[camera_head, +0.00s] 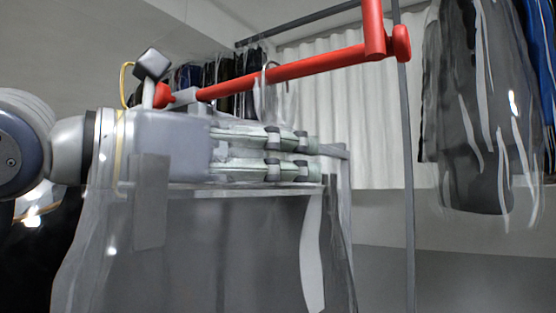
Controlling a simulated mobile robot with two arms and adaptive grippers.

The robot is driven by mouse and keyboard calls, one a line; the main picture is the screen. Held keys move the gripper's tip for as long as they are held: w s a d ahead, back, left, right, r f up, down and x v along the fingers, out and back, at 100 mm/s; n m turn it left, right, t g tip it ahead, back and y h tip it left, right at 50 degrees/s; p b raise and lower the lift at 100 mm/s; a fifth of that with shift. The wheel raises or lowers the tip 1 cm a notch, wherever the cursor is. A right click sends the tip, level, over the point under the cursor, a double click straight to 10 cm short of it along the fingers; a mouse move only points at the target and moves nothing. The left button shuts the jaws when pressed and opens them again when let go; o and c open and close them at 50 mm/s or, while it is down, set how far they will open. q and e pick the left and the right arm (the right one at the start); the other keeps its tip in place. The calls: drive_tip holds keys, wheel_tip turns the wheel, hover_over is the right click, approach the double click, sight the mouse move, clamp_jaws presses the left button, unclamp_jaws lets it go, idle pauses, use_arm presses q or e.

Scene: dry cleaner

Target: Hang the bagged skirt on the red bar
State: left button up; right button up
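The bagged skirt (235,245), grey under clear plastic, hangs in the lower left and middle of the head view. Its hanger's thin hook (271,72) shows at the red bar (310,67); I cannot tell whether it rests over the bar or is just beside it. My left gripper (318,159) comes in from the left, below the bar and at the top of the skirt. Its two fingers lie one above the other, close together, with clear plastic around them. Whether they grip the hanger is unclear. My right gripper is out of view.
Dark bagged clothes (475,110) hang at the right. More dark clothes (222,75) hang behind the bar's left part. A thin grey upright pole (409,200) stands right of the skirt. A pale curtain (345,120) covers the back.

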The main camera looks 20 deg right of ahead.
use_arm(q)
drive_tip(key=shift+a, duration=0.2)
drive_tip(key=v, duration=1.1)
drive_tip(key=shift+s+a, duration=0.2)
drive_tip(key=shift+a, duration=0.1)
drive_tip(key=s+a+b, duration=0.2)
drive_tip(key=s+a, duration=0.7)
drive_tip(key=a, duration=0.3)
drive_tip(key=shift+s+a+b, duration=0.3)
drive_tip(key=shift+s+a, duration=0.05)
drive_tip(key=shift+s, duration=0.05)
idle(0.4)
